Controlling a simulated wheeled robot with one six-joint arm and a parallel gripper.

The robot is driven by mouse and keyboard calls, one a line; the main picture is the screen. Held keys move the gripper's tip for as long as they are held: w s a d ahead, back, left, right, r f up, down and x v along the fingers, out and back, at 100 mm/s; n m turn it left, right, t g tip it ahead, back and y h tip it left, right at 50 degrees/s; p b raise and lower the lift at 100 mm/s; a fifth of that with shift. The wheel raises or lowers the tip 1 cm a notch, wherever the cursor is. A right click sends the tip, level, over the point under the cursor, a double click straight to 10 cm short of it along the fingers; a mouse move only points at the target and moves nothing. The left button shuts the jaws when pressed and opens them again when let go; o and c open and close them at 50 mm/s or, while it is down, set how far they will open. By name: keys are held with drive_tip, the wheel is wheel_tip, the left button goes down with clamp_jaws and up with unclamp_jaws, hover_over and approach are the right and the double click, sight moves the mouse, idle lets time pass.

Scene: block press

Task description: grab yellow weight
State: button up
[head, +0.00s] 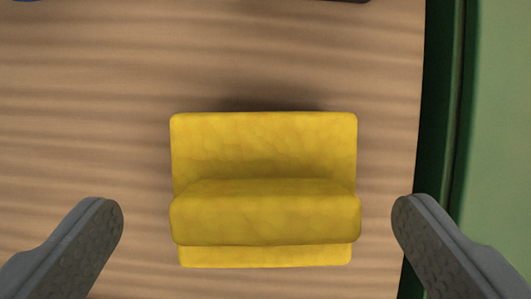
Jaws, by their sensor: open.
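The yellow weight (264,150) lies on the wooden surface in the middle of the head view. It is a stepped block with a raised bar across its lower part. My gripper (257,220) is open, with one grey finger at the lower left and one at the lower right. The weight's lower part sits between the two fingertips in the picture, with a gap on each side. Neither finger appears to touch it. I cannot tell the height of the fingers over the surface.
The wooden surface (80,130) is clear on the left of the weight. A green structure (505,130) with a dark green edge runs along the right side. A dark object and a blue object are cut off at the top edge.

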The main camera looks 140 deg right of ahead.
sight(265, 182)
drive_tip(key=x, duration=0.4)
drive_tip(key=shift+w+f, duration=0.2)
drive_tip(key=shift+w, duration=0.15)
drive_tip(key=c, duration=1.5)
